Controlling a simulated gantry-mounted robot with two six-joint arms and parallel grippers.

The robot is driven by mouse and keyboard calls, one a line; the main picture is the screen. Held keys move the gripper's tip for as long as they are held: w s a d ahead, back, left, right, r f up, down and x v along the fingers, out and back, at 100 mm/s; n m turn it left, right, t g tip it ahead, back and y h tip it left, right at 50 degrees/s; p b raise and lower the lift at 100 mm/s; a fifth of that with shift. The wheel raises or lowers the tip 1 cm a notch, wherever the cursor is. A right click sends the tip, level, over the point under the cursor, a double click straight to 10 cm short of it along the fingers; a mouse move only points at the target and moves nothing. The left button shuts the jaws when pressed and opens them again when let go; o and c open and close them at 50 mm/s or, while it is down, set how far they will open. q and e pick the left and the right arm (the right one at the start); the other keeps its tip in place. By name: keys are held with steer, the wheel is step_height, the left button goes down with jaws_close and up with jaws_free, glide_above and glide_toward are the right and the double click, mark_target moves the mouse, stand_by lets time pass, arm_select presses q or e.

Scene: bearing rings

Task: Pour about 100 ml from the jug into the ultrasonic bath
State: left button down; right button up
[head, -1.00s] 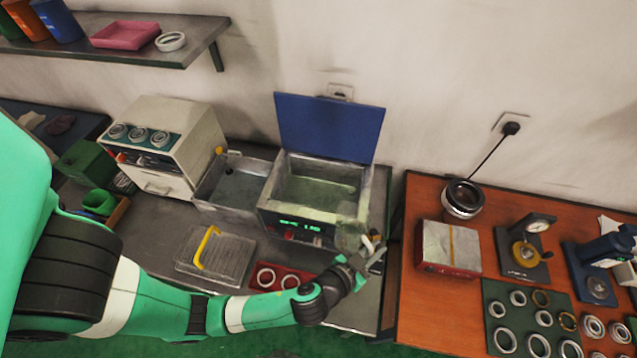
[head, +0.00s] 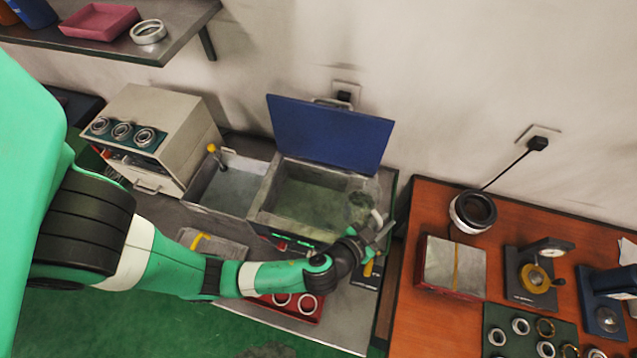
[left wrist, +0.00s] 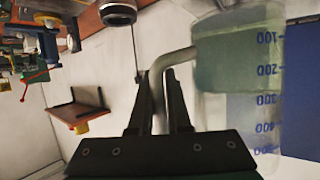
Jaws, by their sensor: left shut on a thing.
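The ultrasonic bath (head: 290,232) stands mid-bench with its blue lid (head: 330,135) raised and greenish liquid inside. The clear jug (head: 361,203) is at the bath's right rim, partly hidden by my gripper. My left gripper (head: 375,238) is shut on the jug's handle. In the left wrist view, the jug (left wrist: 238,110) shows blue marks from 100 to 500, and the handle (left wrist: 172,62) runs between the fingers (left wrist: 158,100). Greenish liquid fills the jug's end near the 100 and 200 marks. I cannot tell how far the jug is tilted. My right gripper is not in view.
A second metal basin (head: 232,190) adjoins the bath on the left, beside a beige cabinet (head: 160,135). A red tray with rings (head: 290,308) lies in front, under my arm. The orange table (head: 405,300) on the right carries gauges, rings and a red-sided block (head: 452,265).

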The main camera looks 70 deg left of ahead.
mark_target(360, 209)
arm_select(q)
steer(key=shift+s+d, duration=0.1)
steer(key=shift+d, duration=0.05)
steer(key=shift+r, duration=0.15)
steer(key=s+a+r+n+t, duration=0.1)
steer(key=s+a+r+n+t+h, duration=0.1)
steer(key=r+n, duration=0.1)
steer(key=s+a+r+n+t, duration=0.1)
steer(key=r+n, duration=0.1)
steer(key=shift+a+r+t+h+b, duration=0.1)
steer(key=shift+r+t+h+b, duration=0.05)
steer(key=shift+t+h+b, duration=0.15)
steer(key=shift+s+a+r+n+t+b, duration=0.2)
steer(key=shift+r+n+t+b, duration=0.1)
steer(key=shift+n+b, duration=0.2)
steer(key=shift+s+a+r+n+t+b, duration=0.1)
steer(key=shift+a+r+n+t+b, duration=0.1)
steer(key=shift+n+t+b, duration=0.3)
steer(key=shift+s+a+r+n+t+b, duration=0.15)
steer(key=shift+a+r+n+t+b, duration=0.05)
steer(key=shift+n+b, duration=0.35)
steer(key=shift+s+a+r+n+t+b, duration=0.15)
steer(key=shift+n+t+b, duration=0.05)
steer(key=shift+n+b, duration=0.35)
